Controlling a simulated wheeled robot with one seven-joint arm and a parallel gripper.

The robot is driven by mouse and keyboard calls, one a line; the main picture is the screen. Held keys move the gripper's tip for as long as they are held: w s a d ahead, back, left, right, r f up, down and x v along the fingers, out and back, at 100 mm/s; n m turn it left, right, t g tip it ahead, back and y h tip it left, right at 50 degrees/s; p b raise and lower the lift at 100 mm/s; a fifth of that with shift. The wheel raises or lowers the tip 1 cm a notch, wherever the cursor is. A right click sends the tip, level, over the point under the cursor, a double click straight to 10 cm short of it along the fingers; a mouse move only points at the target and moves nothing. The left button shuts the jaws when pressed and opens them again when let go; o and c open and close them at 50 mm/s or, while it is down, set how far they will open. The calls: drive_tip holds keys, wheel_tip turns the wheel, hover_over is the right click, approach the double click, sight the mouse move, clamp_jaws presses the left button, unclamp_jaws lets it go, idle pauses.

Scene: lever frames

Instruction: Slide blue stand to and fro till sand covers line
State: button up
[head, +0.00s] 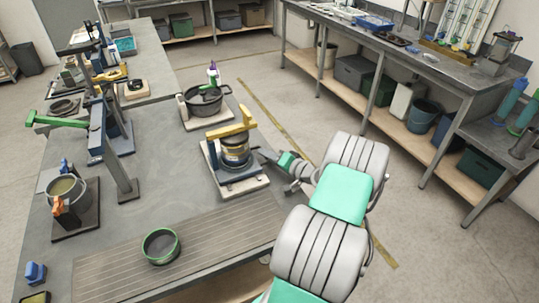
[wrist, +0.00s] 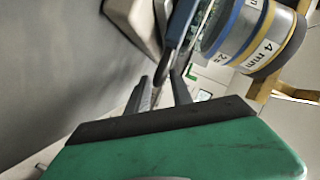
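The blue stand (head: 213,158) sits on a pale base (head: 252,188) on the grey bench. It carries a stack of round sieves (head: 235,152) under a yellow clamp bar (head: 231,131). In the wrist view the sieve rings (wrist: 266,42) show a "4 mm" label, and the blue part of the stand (wrist: 181,22) rises beside them. My gripper (wrist: 161,90) is close to the stand's right side in the head view. I cannot make out any contact. I see no sand or line.
A black pot (head: 204,101) stands behind the stand. A green-rimmed dish (head: 160,246) rests on the ribbed strip at the front. A blue press with a green lever (head: 60,121) and a bucket (head: 67,193) are at left. The bench middle is clear.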

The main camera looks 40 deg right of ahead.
clamp_jaws()
idle(1.1)
